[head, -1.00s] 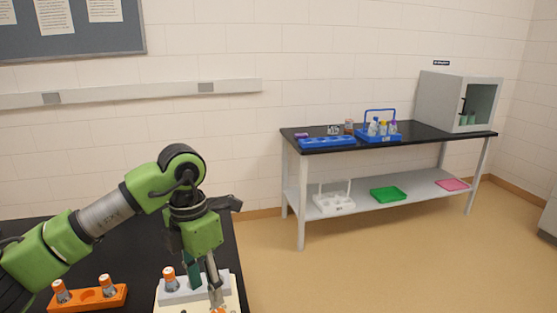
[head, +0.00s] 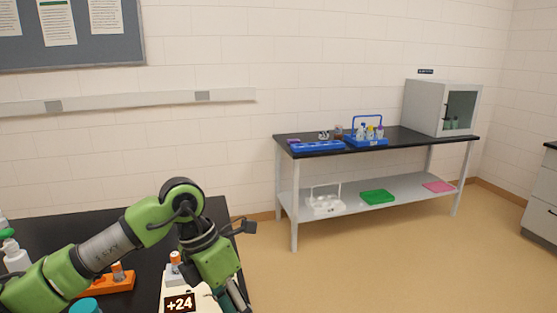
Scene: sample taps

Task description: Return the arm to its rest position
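My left arm, green and grey, reaches in from the left over the black near table. My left gripper (head: 236,299) points down at the bottom edge of the head view, at the right side of a pale device with a "+24" display (head: 180,303). Its fingertips are cut off or too small to judge, and I see nothing clearly held. A bottle with an orange cap (head: 175,259) stands in a grey holder just left of the gripper. My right gripper is out of view.
An orange rack (head: 112,284) with a bottle is partly behind my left arm. A white bottle (head: 15,258) and a teal round top (head: 84,306) are at lower left. A far bench (head: 400,142) carries blue racks and a grey cabinet (head: 428,106). The floor between is clear.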

